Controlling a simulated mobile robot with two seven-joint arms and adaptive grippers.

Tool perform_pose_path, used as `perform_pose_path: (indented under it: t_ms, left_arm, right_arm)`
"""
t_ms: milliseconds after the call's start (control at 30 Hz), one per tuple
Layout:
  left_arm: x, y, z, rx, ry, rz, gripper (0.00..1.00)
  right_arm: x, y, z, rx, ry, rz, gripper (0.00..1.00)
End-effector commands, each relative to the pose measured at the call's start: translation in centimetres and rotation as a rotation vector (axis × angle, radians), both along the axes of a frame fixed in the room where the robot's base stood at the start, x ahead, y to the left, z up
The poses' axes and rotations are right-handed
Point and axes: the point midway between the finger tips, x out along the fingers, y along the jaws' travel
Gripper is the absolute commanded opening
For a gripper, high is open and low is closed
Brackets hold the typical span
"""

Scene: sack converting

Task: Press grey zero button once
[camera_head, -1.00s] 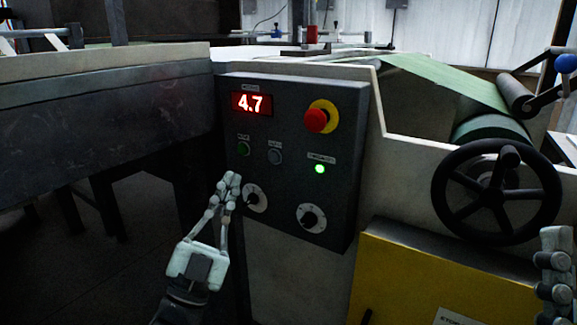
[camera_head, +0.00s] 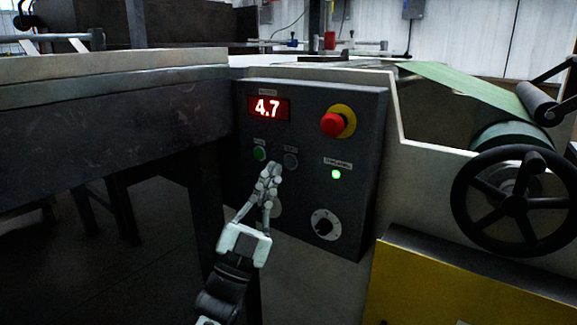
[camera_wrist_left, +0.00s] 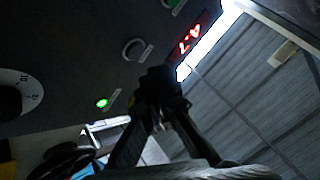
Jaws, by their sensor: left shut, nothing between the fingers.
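The grey button (camera_head: 290,160) sits on the dark control panel (camera_head: 366,130), to the right of a green button (camera_head: 259,153). It also shows in the left wrist view (camera_wrist_left: 133,49) as a dark round knob with a light rim. My left gripper (camera_head: 271,171) is shut and empty. Its fingertips are just below and left of the grey button in the head view, in front of the panel. The fingertips also show in the left wrist view (camera_wrist_left: 160,82), apart from the button in the picture. My right gripper is out of view.
A red emergency stop (camera_head: 335,124) on a yellow ring is at the panel's upper right. A lit green lamp (camera_head: 336,174) and a dial (camera_head: 325,225) are below it. Another dial is partly hidden behind my left gripper. A black handwheel (camera_head: 512,205) stands at the right.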

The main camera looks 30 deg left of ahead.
Motion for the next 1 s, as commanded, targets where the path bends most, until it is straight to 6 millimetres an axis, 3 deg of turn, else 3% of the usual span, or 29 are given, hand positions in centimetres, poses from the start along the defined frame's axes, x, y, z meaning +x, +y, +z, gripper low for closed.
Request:
perform_pose_path:
  t_ms: [300,1000]
  left_arm:
    - [1.7,-0.1,0.0,0.001,0.001,0.001,0.0]
    - [1.7,-0.1,0.1,0.001,0.0,0.001,0.0]
  right_arm:
    - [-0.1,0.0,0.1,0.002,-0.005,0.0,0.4]
    - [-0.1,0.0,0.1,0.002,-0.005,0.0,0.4]
